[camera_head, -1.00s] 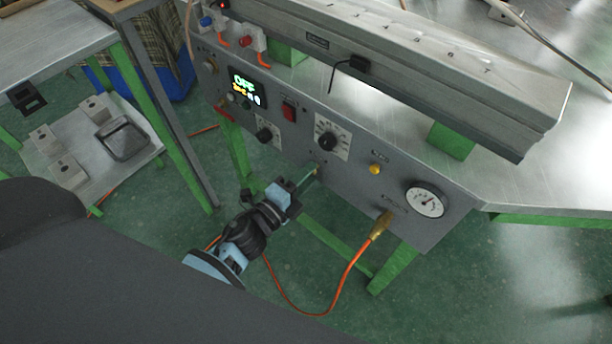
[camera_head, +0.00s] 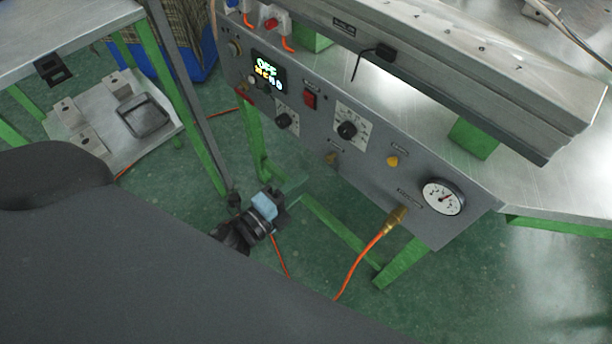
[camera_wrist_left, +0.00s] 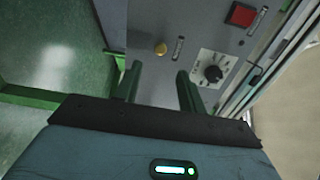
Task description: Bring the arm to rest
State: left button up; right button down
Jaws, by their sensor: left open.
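My left gripper (camera_head: 289,187) is in the lower middle of the head view, in front of and below the grey control panel (camera_head: 375,172). It stands apart from the panel, with no object visible in it. In the left wrist view its two green fingers (camera_wrist_left: 158,88) are spread with a gap between them. Beyond them the panel shows a yellow button (camera_wrist_left: 160,49), a black dial (camera_wrist_left: 212,74) and a red switch (camera_wrist_left: 240,14). My right gripper is not in view.
A pressure gauge (camera_head: 442,197) and a brass fitting (camera_head: 396,218) with an orange hose (camera_head: 358,265) are at the panel's right. Green table legs (camera_head: 402,262) stand below. A side table (camera_head: 70,40) with a lower shelf is at left. Green floor lies open at lower right.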

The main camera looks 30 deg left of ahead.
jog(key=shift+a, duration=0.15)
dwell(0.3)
pick_arm(q)
jog(key=s+a+f+n+g+y, duration=0.1)
jog(key=s+f+n+g, duration=0.2)
jog(key=s+f+n, duration=0.55)
jog(key=s+f+n+g+y, duration=0.15)
jog(key=s+n+g, duration=0.3)
jog(key=s, duration=0.95)
jog(key=s+a+f+n+g+y, duration=0.1)
jog(key=s+f+n+g+y, duration=0.2)
jog(key=s+n, duration=0.6)
jog(key=w+r+m+t+h+p, duration=0.1)
jog(key=w+r+m+t+p, duration=0.1)
jog(key=r+p, duration=1.4)
jog(key=shift+w+r+h+p, duration=0.4)
jog(key=shift+w+p, duration=0.1)
jog(key=shift+w, duration=0.2)
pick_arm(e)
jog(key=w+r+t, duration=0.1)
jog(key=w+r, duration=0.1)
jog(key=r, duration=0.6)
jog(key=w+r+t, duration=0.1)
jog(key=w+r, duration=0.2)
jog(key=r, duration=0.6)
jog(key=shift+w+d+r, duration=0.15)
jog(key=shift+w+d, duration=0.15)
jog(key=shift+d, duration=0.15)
